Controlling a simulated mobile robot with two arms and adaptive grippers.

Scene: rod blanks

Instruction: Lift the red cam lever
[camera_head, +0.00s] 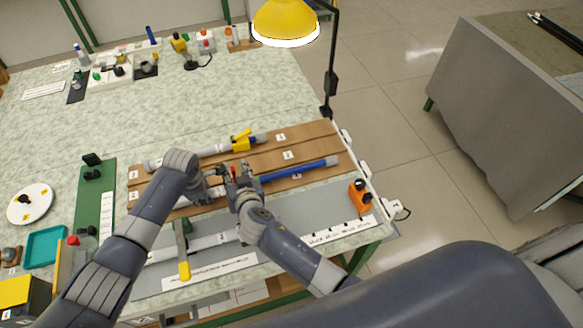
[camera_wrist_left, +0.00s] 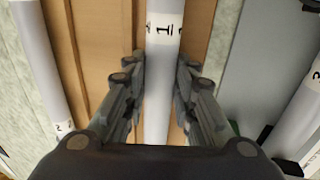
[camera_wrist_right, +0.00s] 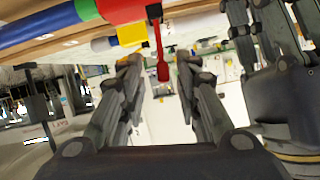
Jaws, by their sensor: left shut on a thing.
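The red cam lever (camera_wrist_right: 162,68) hangs from a red clamp body (camera_wrist_right: 122,10) in the right wrist view. Next to the clamp is a green band, then a blue rod (camera_wrist_right: 38,27); the blue rod also lies on the wooden rack in the head view (camera_head: 300,169). My right gripper (camera_wrist_right: 159,62) is open, with the lever's end between its fingertips and a gap on each side. It shows beside the clamp in the head view (camera_head: 240,187). My left gripper (camera_wrist_left: 158,75) is shut on a pale grey rod (camera_wrist_left: 157,105) marked 1.
A second rod with a yellow clamp (camera_head: 241,143) lies farther back on the rack (camera_head: 318,133). A grey rod and a green-and-yellow tool (camera_head: 183,262) lie at the front. An orange device (camera_head: 360,197) stands at the right.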

